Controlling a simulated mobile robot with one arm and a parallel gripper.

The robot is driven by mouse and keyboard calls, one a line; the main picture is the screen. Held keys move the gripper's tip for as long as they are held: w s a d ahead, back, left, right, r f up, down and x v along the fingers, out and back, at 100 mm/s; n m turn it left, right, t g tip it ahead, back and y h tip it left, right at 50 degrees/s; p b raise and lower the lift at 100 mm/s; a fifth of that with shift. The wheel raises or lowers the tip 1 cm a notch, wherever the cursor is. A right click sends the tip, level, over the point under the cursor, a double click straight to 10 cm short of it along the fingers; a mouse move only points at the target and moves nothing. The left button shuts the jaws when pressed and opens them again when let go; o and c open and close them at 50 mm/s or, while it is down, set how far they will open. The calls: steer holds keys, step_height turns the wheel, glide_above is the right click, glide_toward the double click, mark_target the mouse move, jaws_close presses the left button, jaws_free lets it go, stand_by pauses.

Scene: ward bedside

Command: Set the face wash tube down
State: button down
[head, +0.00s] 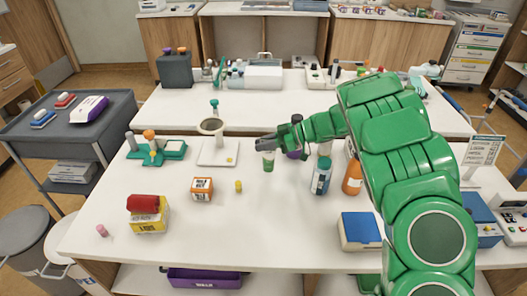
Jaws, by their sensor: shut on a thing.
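A small white-and-green tube (268,161), which I take for the face wash tube, is upright under my gripper (264,146) in the head view. My green arm reaches in from the right, and the dark jaws are shut on the upper part of the tube. The jaws hide its top.
Right of the tube stand a blue-and-green bottle (321,176) and an orange bottle (352,178). A white stand with a round dish (212,126) is to the left. An orange-and-white box (202,188) and a small yellow item (239,186) are nearer. The table's front middle is clear.

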mark_target(264, 152)
steer(key=shift+w+f, duration=0.15)
steer(key=shift+f, duration=1.55)
steer(key=c, duration=1.1)
jaws_free()
steer(key=shift+f, duration=0.1)
steer(key=shift+o, duration=0.2)
steer(key=shift+d+r, duration=0.3)
steer(key=shift+d, duration=0.2)
steer(key=shift+v, duration=1.05)
steer(key=shift+a+r, duration=0.1)
steer(key=shift+r, duration=3.4)
steer(key=shift+w, duration=0.1)
